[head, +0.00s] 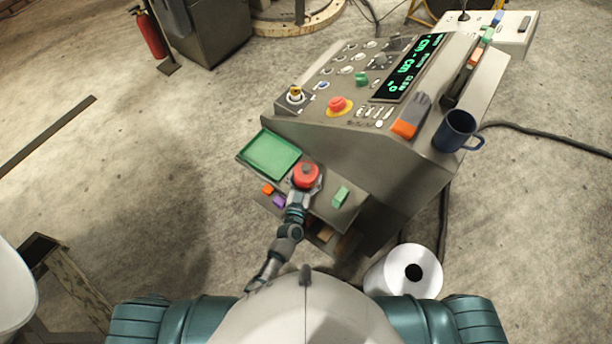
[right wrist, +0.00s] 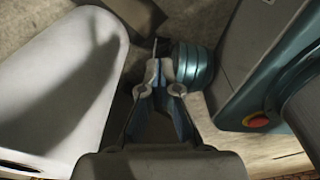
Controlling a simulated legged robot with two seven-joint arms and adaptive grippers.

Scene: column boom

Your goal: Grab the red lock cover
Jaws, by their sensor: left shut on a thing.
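The red lock cover (head: 307,173) is a round red piece with a darker top. It is in the head view, at the lower front ledge of the console, just right of the green tray. My left gripper (head: 304,186) is shut on it from the near side. The fingers partly hide its lower edge, and I cannot tell whether it is clear of the ledge. My right gripper (right wrist: 162,70) shows in the right wrist view with nothing seen between its fingers. The fingertips lie close together, and I cannot tell whether they are open or shut.
The console (head: 400,170) carries a red button (head: 337,104), an orange-and-grey block (head: 411,116) and a blue mug (head: 457,131). The green tray (head: 270,155) and a small green block (head: 341,196) flank the cover. A white roll (head: 412,271) stands on the floor at right.

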